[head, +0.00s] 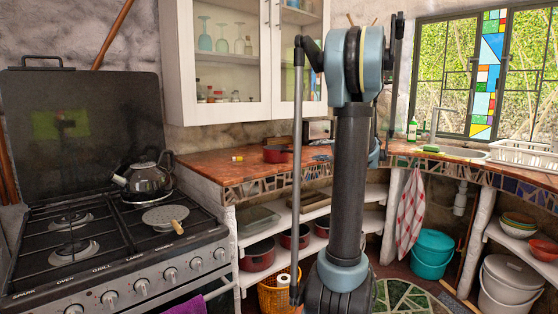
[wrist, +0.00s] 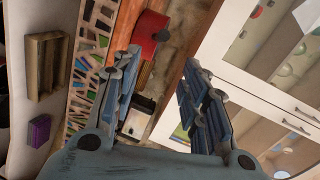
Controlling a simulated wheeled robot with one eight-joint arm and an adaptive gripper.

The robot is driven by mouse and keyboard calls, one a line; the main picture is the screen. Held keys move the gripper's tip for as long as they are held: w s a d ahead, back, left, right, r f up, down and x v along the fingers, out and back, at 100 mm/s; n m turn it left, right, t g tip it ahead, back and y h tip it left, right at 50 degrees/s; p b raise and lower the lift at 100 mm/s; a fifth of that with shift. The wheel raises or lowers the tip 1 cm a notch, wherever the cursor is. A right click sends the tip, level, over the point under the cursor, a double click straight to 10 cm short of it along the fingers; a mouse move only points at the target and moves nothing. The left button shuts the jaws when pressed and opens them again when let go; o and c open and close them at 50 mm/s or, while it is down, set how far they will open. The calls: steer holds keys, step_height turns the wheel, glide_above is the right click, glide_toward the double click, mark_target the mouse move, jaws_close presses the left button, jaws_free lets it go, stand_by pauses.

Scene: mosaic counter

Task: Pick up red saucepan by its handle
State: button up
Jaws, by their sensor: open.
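The red saucepan (head: 277,154) sits on the wooden counter left of my arm in the head view. In the wrist view the red saucepan (wrist: 149,32) is at the top, beyond the left fingertip, with a small dark part at its right edge. I cannot clearly make out its whole handle. My gripper (wrist: 155,68) is open, its two blue fingers spread apart with nothing held between them. The saucepan is apart from both fingers. In the head view my arm hides most of the gripper.
A stove with a kettle (head: 146,178) and a grey pan (head: 165,216) stands left. A glass-fronted cabinet (head: 231,100) hangs above the counter (head: 213,163). A shiny boxy object (wrist: 137,122) shows between the fingers. More red pots (head: 257,255) stand on lower shelves.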

mark_target(292, 151)
steer(key=shift+a+x, duration=0.2)
steer(key=shift+x, duration=8.25)
steer(key=shift+s, duration=0.15)
steer(key=shift+c, duration=0.3)
jaws_close()
steer(key=shift+r, duration=0.1)
